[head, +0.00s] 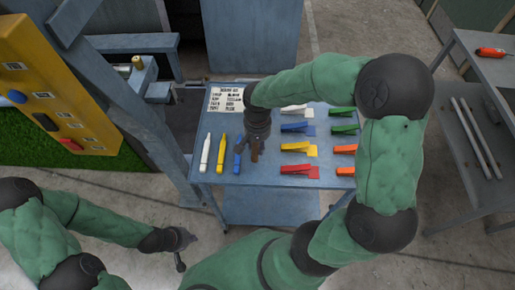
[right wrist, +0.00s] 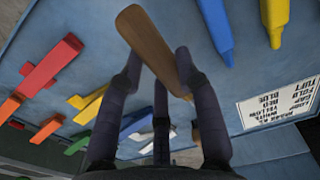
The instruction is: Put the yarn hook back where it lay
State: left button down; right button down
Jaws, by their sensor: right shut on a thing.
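The yarn hook, with a brown wooden handle (right wrist: 150,45), is held by my right gripper (right wrist: 160,85). In the right wrist view the handle slants between the dark fingers, its wide end toward the top. Its hook end is not clearly visible. In the head view my right gripper (head: 257,138) points down over the blue table (head: 222,178), and the brown handle (head: 256,154) shows beneath it, next to the blue marker (head: 238,152). I cannot tell whether it touches the table. My left gripper (head: 182,247) is low at the left, off the table, fingers apart and empty.
White (head: 205,153) and yellow (head: 221,153) markers lie left of the hook. Coloured clips (head: 298,147) fill rows on the right. A printed sheet (head: 226,99) lies at the back left. A yellow panel (head: 82,92) stands at left; another table (head: 465,110) is at right.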

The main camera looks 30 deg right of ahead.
jog(key=shift+w+d+f, duration=0.1)
jog(key=shift+w+f, duration=0.05)
jog(key=shift+f, duration=0.05)
jog(key=f, duration=0.2)
jog(key=f+b, duration=0.1)
jog(key=shift+w+d+f, duration=0.1)
jog(key=shift+w+f, duration=0.1)
jog(key=shift+f, duration=0.15)
jog(key=shift+r, duration=0.1)
jog(key=shift+f+b, duration=0.2)
jog(key=shift+b, duration=0.15)
jog(key=c, duration=0.9)
grip_release()
jog(key=shift+o, duration=0.2)
jog(key=shift+r, duration=0.2)
